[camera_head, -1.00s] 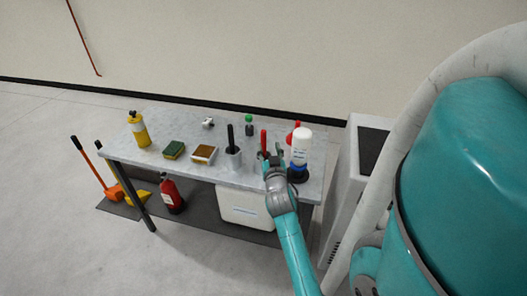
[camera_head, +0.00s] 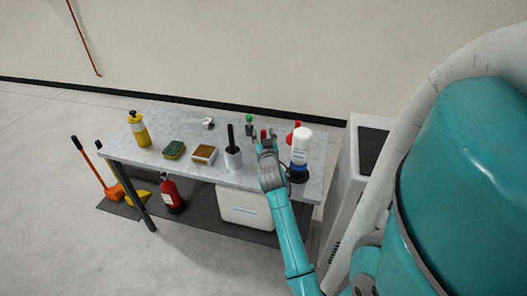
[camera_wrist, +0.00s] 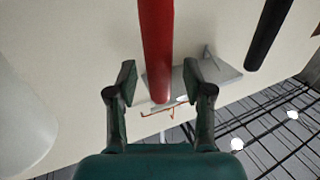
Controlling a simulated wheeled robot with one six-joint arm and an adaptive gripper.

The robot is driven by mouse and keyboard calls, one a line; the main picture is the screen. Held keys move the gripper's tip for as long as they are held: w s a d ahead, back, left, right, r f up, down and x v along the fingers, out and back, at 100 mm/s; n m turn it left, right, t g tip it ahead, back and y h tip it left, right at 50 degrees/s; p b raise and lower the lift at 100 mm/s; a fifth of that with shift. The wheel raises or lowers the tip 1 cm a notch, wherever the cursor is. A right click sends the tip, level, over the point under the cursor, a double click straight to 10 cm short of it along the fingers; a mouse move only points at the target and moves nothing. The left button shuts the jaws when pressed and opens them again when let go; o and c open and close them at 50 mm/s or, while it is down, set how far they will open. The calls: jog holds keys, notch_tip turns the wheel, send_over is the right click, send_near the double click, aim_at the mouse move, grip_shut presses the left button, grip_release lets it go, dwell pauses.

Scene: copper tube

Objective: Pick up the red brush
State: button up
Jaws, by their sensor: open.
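The red brush is mostly hidden behind my gripper (camera_head: 266,142) in the head view; only a small red part of the brush (camera_head: 263,134) shows between the fingers. In the wrist view its long red handle (camera_wrist: 157,40) runs down from the top edge, in the gap between the two open fingers. My gripper (camera_wrist: 160,76) is open, with a finger on each side of the handle. The handle looks clear of both fingers. Its lower end and bristles are hidden.
A black-handled brush in a pale holder (camera_head: 233,157) stands just left of my gripper. A white bottle (camera_head: 300,147) stands close on the right. A yellow bottle (camera_head: 139,131), a sponge (camera_head: 174,150) and a brown-topped brush (camera_head: 203,154) are further left on the table (camera_head: 171,112).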

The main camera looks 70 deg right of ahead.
jog(key=shift+c, duration=0.2)
grip_shut()
